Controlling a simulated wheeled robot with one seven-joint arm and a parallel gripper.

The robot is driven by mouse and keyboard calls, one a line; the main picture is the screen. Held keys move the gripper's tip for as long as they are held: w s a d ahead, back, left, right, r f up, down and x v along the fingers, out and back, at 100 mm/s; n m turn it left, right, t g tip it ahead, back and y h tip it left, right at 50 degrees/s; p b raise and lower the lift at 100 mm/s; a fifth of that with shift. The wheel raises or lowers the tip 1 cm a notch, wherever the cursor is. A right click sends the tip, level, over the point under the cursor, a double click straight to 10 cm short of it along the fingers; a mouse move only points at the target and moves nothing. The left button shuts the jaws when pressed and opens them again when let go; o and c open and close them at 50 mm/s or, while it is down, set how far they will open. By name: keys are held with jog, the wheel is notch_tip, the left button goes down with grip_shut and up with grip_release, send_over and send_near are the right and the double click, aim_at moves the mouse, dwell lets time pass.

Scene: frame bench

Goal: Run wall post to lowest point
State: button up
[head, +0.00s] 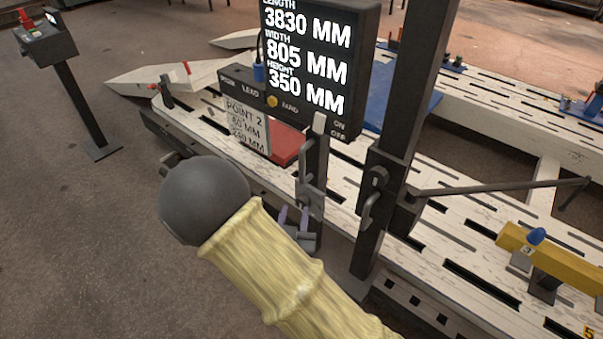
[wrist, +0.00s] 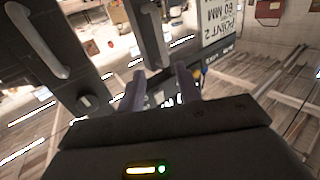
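A tall dark post (head: 415,85) stands at the bench edge in the head view. A dark carriage with a curved grey handle (head: 371,205) sits low on it. A shorter dark upright (head: 313,170) with its own grey handle stands to its left. My gripper (head: 293,215) is just below and in front of this shorter upright, partly hidden by my arm. In the wrist view, my gripper's (wrist: 160,82) two fingers are apart with no handle between them. A grey handle (wrist: 155,35) lies beyond the fingertips, and a larger handle (wrist: 38,42) is at upper left.
A display box (head: 308,60) reads 3830, 805 and 350 mm. A "POINT 2" sign (head: 245,125) and a red block (head: 287,145) are near it. A thin rod (head: 500,186) extends right from the post. A yellow bar (head: 555,262) lies right.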

aim_at(301, 168)
jog(key=shift+s+r, duration=0.1)
dwell(0.3)
jog(key=w, duration=0.5)
jog(key=w+d+b, duration=0.1)
jog(key=w, duration=0.5)
jog(key=w+b, duration=0.1)
jog(key=w, duration=0.5)
jog(key=shift+w+d, duration=0.15)
jog(key=shift+w, duration=0.05)
jog(key=shift+c, duration=0.2)
grip_shut()
